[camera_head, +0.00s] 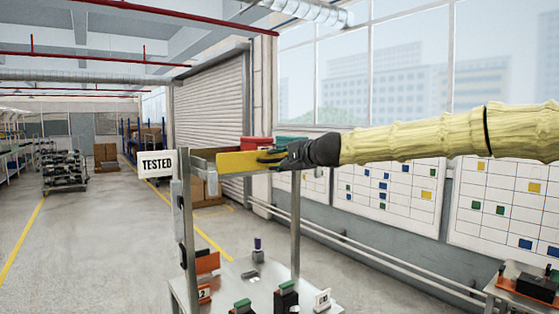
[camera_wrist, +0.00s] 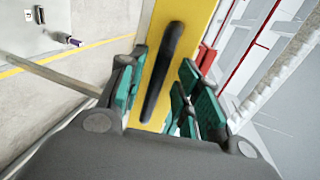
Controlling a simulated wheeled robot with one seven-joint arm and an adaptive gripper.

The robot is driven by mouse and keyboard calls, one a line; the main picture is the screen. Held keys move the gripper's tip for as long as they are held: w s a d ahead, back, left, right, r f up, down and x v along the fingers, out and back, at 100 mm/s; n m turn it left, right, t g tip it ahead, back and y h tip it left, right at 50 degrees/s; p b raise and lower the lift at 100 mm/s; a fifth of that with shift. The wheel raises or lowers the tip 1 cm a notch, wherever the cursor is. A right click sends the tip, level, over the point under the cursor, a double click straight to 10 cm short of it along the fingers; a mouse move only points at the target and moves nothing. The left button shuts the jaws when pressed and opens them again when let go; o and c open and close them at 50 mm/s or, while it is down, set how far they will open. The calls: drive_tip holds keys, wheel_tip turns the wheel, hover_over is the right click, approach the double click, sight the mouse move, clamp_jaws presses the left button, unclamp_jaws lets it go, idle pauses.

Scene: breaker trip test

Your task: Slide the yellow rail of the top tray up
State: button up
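The yellow rail (camera_head: 234,163) is the front panel of the top tray, on top of a metal frame in the head view. In the wrist view the yellow rail (camera_wrist: 186,22) runs up the middle and carries a long black handle (camera_wrist: 163,70). My gripper (camera_head: 268,158) is at the right part of the rail in the head view. In the wrist view my gripper (camera_wrist: 165,95) is open, its green-padded fingers on either side of the handle, with gaps visible. The head view does not show the fingertips clearly, and contact cannot be told.
A white TESTED sign (camera_head: 157,163) is at the frame's left post. Red (camera_head: 256,141) and green (camera_head: 291,141) bins show behind the tray. Below is a table (camera_head: 237,272) with several small devices. Open floor lies to the left.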

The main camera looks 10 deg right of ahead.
drive_tip(key=v, duration=1.2)
drive_tip(key=shift+r, duration=0.1)
idle(0.7)
wheel_tip(320, 180, down, 26)
drive_tip(key=a+n+g+h+b, duration=0.2)
drive_tip(key=a+g, duration=0.1)
drive_tip(key=s+f+n+g+h+b, duration=0.1)
drive_tip(key=s+f, duration=0.2)
drive_tip(key=f, duration=0.8)
drive_tip(key=s+f+n+g+h, duration=0.1)
drive_tip(key=s+f+g, duration=0.15)
drive_tip(key=f, duration=0.75)
drive_tip(key=s+f+n+g+h+b, duration=0.1)
drive_tip(key=s+f, duration=0.3)
drive_tip(key=f, duration=0.7)
drive_tip(key=s+d+f+n+g+h+b, duration=0.15)
drive_tip(key=s+f+n+g+b, duration=0.3)
drive_tip(key=s+f, duration=2.55)
drive_tip(key=s+f+n+g, duration=0.2)
drive_tip(key=s+f+n, duration=0.1)
drive_tip(key=s, duration=1.1)
drive_tip(key=shift+s+d+f, duration=0.2)
drive_tip(key=shift+s, duration=0.15)
